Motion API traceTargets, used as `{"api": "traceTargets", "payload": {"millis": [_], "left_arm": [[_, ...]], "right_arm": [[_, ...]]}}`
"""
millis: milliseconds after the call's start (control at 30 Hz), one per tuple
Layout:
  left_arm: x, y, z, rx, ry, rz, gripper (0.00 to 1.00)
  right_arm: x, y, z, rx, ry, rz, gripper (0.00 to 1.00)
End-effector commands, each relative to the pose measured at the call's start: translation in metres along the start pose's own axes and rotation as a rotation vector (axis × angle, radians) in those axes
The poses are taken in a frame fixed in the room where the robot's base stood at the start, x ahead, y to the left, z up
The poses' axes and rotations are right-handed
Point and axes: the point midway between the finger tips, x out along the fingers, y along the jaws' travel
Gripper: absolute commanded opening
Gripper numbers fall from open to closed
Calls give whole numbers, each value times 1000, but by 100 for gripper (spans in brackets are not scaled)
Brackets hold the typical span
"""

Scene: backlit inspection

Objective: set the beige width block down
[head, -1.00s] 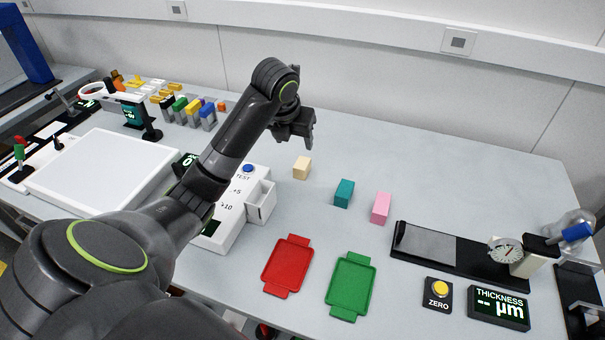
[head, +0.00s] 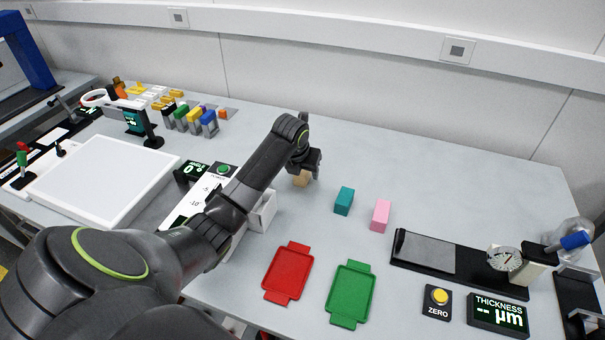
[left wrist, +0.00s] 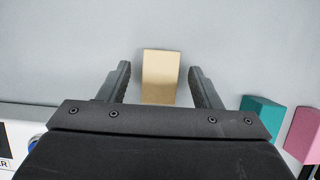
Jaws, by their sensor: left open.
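The beige width block (head: 301,179) stands on the grey table, partly hidden by my left gripper (head: 306,168) in the head view. In the left wrist view the beige block (left wrist: 160,76) shows between the two fingers of my left gripper (left wrist: 161,85). The fingers are open, with a gap on each side of the block. A teal block (head: 344,201) and a pink block (head: 381,215) stand to the right of it. My right gripper is in neither view.
A red tray (head: 287,272) and a green tray (head: 351,293) lie at the front. A thickness gauge (head: 505,259) stands on a black base at the right. A white box with an open compartment (head: 263,212) is close to my left arm. The table behind the blocks is clear.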

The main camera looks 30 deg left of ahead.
Motion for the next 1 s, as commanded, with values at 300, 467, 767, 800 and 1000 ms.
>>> {"api": "traceTargets", "payload": {"millis": [300,467,767,800,1000], "left_arm": [[12,0,-1,1,0,0,58],[12,0,-1,1,0,0,46],[11,0,0,1,-1,0,9],[11,0,0,1,-1,0,5],[9,0,1,1,-2,0,5]], "right_arm": [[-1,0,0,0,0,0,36],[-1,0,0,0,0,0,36],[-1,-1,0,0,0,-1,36],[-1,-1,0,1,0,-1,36],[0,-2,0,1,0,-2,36]]}}
